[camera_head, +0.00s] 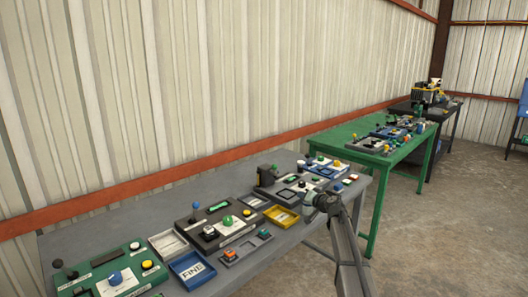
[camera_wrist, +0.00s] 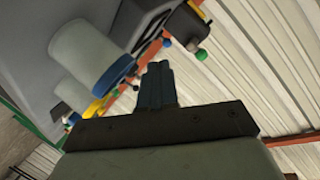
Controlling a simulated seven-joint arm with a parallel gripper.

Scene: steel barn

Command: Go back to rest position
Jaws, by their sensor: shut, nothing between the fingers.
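My gripper (camera_wrist: 158,68) is shut and empty, its dark fingers together in the middle of the wrist view. In the head view my gripper (camera_head: 308,199) is at the front edge of the grey table (camera_head: 120,233), beside the yellow tray (camera_head: 281,216). It appears raised near the table edge, but its height is hard to judge. My arm comes up from the lower right. The fingertips are too small to make out in the head view.
The grey table holds a green panel (camera_head: 112,275), a blue tray (camera_head: 193,269), a dark panel with a green knob (camera_head: 222,224) and a small orange-button box (camera_head: 245,247). A green table (camera_head: 345,135) stands behind. A corrugated wall (camera_head: 200,90) runs alongside. Open floor (camera_head: 450,220) lies right.

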